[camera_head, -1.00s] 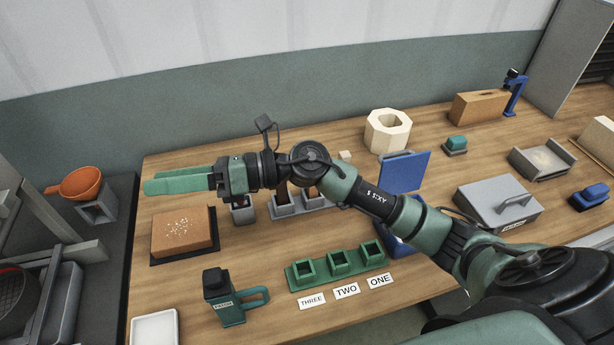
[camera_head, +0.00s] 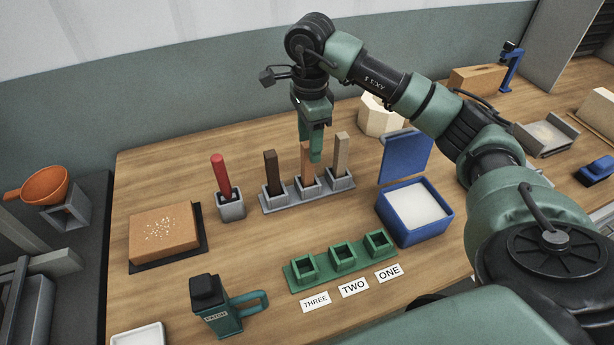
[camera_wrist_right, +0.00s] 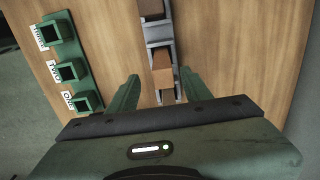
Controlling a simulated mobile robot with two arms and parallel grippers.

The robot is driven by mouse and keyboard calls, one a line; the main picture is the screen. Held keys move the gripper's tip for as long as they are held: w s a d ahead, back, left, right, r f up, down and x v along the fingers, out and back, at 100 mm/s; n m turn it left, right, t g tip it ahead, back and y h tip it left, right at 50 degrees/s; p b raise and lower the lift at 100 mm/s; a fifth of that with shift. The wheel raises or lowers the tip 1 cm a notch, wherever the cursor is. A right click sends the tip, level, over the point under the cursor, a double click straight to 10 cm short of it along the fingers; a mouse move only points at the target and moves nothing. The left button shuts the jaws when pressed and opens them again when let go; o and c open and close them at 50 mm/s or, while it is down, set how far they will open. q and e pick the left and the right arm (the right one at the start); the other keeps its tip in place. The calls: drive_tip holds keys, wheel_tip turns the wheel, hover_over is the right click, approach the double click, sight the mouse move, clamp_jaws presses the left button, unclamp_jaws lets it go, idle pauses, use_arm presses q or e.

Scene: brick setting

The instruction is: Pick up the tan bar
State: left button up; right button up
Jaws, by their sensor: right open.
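The pale tan bar (camera_head: 342,153) stands upright in the right socket of a grey three-socket rack (camera_head: 284,204). An orange-brown bar (camera_head: 306,164) stands in the middle socket and a dark brown bar (camera_head: 270,170) in the left one. My right gripper (camera_head: 315,156) points down just above the rack, its fingers overlapping the gap between the middle and tan bars. In the wrist view my right gripper (camera_wrist_right: 158,82) is open, with a brown bar (camera_wrist_right: 162,76) showing between its fingers. I cannot tell which bar that is or whether anything touches. My left gripper is not in view.
A red bar (camera_head: 221,175) stands in a grey holder left of the rack. A blue open-lidded box (camera_head: 414,232) is to the right. A green three-socket block (camera_head: 299,283) and labels lie in front. Bare wood separates the block from the rack.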

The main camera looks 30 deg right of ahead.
sight(307, 166)
drive_tip(key=f+p, duration=0.1)
drive_tip(key=f, duration=0.1)
drive_tip(key=f+p, duration=0.1)
drive_tip(key=f, duration=0.1)
drive_tip(key=f+p, duration=0.1)
drive_tip(key=f, duration=0.2)
drive_tip(key=shift+w+a, duration=0.1)
drive_tip(key=shift+w, duration=0.15)
drive_tip(key=shift+f, duration=0.55)
clamp_jaws()
